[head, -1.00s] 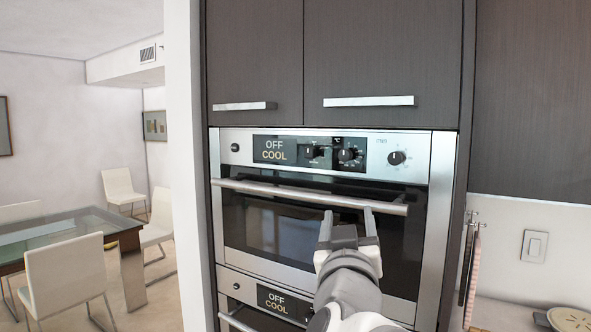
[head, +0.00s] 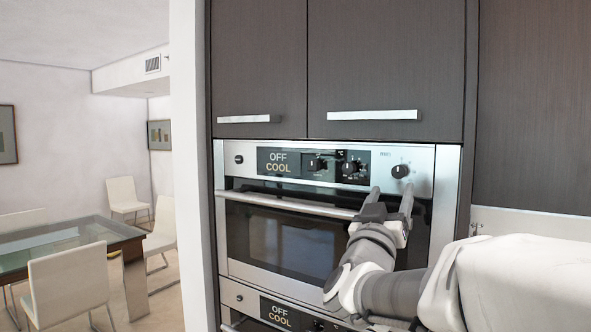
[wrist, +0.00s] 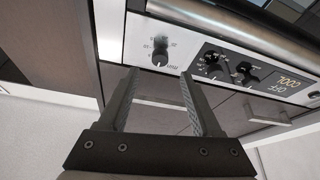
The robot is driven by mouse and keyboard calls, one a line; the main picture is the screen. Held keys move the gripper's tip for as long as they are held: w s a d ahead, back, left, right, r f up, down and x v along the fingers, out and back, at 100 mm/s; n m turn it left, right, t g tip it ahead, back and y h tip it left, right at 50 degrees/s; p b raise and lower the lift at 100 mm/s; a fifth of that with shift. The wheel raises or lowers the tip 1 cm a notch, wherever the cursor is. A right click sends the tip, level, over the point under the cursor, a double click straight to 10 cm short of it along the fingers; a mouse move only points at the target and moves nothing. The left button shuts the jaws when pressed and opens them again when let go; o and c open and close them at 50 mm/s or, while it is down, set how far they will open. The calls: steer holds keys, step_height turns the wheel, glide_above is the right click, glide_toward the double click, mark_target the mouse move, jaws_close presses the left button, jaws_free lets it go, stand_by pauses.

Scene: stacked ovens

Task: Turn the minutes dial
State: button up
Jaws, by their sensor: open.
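The minutes dial (head: 400,171) is a small dark round knob at the right end of the upper oven's steel control panel, with a faint label to its left. In the wrist view the panel appears upside down, and the dial (wrist: 159,59) shows just beyond the fingertips, roughly between them. My gripper (head: 391,190) is open and empty, its two fingers pointing up toward the dial from below. In the wrist view my gripper (wrist: 158,73) shows its fingers spread apart. I see no contact with the dial.
Two more dials (head: 316,164) (head: 350,167) and an "OFF COOL" display (head: 279,162) sit left on the panel. The oven handle bar (head: 285,202) runs below. Dark cabinets (head: 385,60) stand above. A second oven (head: 238,296) is underneath.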

mark_target(398, 174)
steer(key=p+x, duration=0.1)
steer(key=x, duration=0.6)
steer(key=shift+w, duration=0.15)
jaws_close()
